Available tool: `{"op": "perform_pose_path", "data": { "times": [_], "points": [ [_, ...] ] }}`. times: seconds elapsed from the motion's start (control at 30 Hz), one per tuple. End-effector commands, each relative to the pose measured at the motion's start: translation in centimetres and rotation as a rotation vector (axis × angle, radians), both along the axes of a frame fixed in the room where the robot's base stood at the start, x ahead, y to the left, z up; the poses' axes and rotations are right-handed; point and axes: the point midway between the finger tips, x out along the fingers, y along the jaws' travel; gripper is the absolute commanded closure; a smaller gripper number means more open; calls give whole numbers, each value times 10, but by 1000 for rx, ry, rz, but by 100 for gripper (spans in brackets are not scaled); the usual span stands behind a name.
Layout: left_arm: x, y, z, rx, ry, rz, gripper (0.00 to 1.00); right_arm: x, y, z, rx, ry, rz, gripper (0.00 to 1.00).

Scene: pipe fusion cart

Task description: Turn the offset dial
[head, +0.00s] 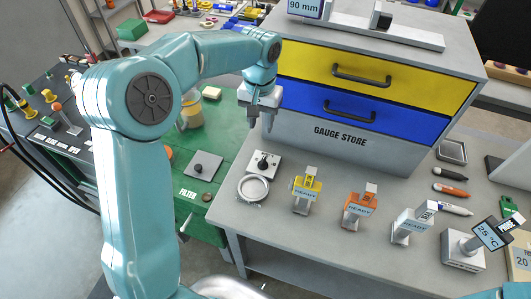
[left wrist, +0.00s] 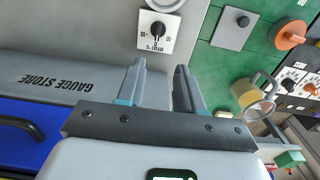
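The offset dial (head: 264,163) is a black knob on a white plate, lying on the grey bench top in front of the gauge store cabinet. In the left wrist view the dial's knob (left wrist: 157,30) shows with a white pointer mark and printed scale marks around it. My left gripper (head: 261,125) is above and just behind the dial, pointing down, and does not touch it. In the left wrist view its two fingers (left wrist: 158,68) stand apart with nothing between them, and the dial lies beyond their tips. My right gripper is not in view.
A white ring (head: 253,188) lies just in front of the dial. The gauge store cabinet (head: 345,135) stands close behind. A green bench (head: 226,140) with a filter plate (head: 206,166) is at left.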

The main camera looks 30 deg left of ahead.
Motion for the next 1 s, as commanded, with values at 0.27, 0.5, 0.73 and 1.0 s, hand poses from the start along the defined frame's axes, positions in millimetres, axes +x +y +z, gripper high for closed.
{"op": "perform_pose_path", "data": {
  "times": [0.27, 0.5, 0.73, 1.0],
  "points": [
    [-6, 0, -58, -2, 7, 2, 64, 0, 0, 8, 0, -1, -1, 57],
    [-5, -1, -114, -3, 7, 0, 64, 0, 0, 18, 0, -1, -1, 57],
    [-2, 0, -148, -3, 2, -1, 64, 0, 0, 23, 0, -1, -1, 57],
    [0, 0, -156, -3, -1, -1, 64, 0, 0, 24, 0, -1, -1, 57]
  ]
}}
